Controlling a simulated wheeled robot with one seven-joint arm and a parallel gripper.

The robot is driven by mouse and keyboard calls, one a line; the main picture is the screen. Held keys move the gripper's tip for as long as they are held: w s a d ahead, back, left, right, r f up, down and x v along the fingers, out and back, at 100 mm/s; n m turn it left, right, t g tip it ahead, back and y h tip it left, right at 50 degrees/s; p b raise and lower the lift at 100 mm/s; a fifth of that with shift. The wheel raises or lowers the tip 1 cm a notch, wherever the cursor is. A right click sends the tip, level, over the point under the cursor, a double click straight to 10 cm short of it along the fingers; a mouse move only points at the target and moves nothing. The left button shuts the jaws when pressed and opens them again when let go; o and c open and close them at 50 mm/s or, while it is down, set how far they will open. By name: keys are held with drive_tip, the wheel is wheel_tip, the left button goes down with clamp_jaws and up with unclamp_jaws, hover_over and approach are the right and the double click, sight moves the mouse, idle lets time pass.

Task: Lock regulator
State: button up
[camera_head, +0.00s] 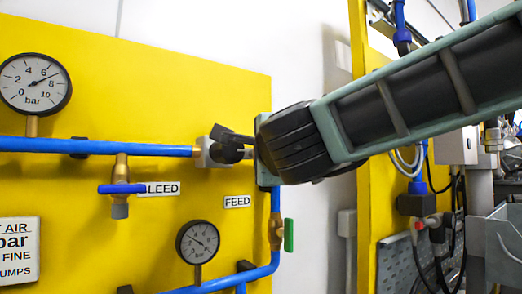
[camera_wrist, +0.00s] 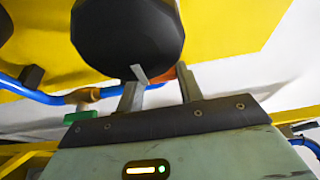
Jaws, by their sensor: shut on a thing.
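My gripper (camera_head: 238,145) reaches in from the right and is shut on this knob; my wrist partly hides the contact. In the wrist view the knob is a large dark round shape (camera_wrist: 125,35) at the top centre. The two grey fingers (camera_wrist: 161,80) reach its lower edge, with a small orange-red part near the right finger. The lock state cannot be read.
Two pressure gauges, upper left (camera_head: 35,84) and lower (camera_head: 198,242), sit on the yellow panel (camera_head: 170,100). A blue-handled valve (camera_head: 121,189) is left of the regulator. A green-handled valve (camera_head: 288,235) is below my wrist. Hoses and equipment stand at right.

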idle(0.4)
drive_tip(key=o, duration=1)
